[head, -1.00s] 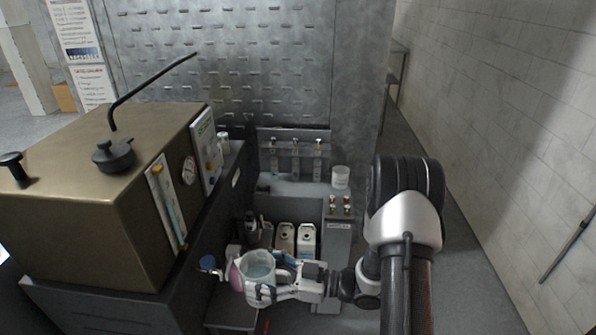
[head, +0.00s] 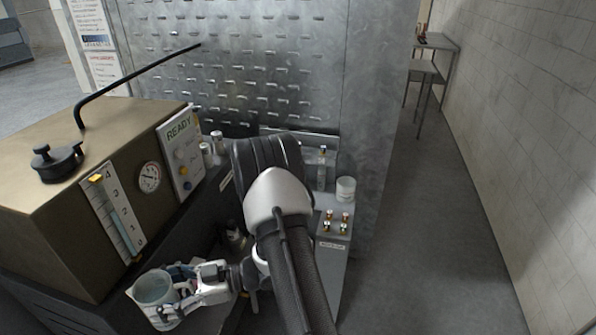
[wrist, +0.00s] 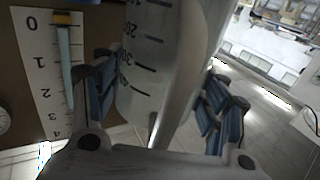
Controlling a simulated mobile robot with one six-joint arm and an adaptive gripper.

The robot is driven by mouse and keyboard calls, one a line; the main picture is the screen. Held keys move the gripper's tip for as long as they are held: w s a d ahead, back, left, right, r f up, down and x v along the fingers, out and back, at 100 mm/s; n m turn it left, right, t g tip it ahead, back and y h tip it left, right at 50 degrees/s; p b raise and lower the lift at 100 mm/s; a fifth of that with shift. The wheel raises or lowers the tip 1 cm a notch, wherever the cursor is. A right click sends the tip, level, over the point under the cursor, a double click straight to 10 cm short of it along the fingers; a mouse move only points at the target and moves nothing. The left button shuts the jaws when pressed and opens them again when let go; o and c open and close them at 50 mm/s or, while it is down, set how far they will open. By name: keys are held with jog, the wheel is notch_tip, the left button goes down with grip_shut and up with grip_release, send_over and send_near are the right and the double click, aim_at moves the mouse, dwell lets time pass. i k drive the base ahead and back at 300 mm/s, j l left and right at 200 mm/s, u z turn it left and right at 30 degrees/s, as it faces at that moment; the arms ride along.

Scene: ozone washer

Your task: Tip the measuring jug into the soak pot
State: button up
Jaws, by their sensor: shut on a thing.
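The measuring jug (head: 155,289) is a clear, pale vessel with what looks like liquid inside. It is at the lower left of the head view, roughly upright, beside the front of the brass-coloured washer. My gripper (head: 187,290) is shut on the jug at its near side. In the wrist view the jug (wrist: 160,75) with its dark graduation marks fills the space between the blue-padded fingers. A small white pot (head: 346,189) stands on the grey ledge to the right, well away from the jug; I cannot tell whether it is the soak pot.
The washer (head: 75,235) carries a black lidded cap (head: 57,163), a level scale (head: 113,215), a gauge (head: 149,177) and a READY panel (head: 181,150). My arm hides much of the grey bench. Open floor (head: 430,220) lies to the right, before a tiled wall.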

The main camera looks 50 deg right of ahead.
aim_at(345, 185)
jog(key=l+u, duration=0.2)
jog(key=l, duration=0.4)
jog(key=k+l+u, duration=0.2)
jog(key=l, duration=0.35)
jog(key=l+u, duration=0.2)
jog(key=l, duration=0.35)
jog(key=k+l, duration=0.1)
jog(key=l, duration=0.3)
jog(key=k+l, duration=0.1)
jog(key=l, duration=0.3)
jog(key=k+l, duration=0.15)
jog(key=l, duration=0.3)
jog(key=k+l, duration=0.1)
jog(key=l, duration=0.3)
jog(key=u, duration=0.05)
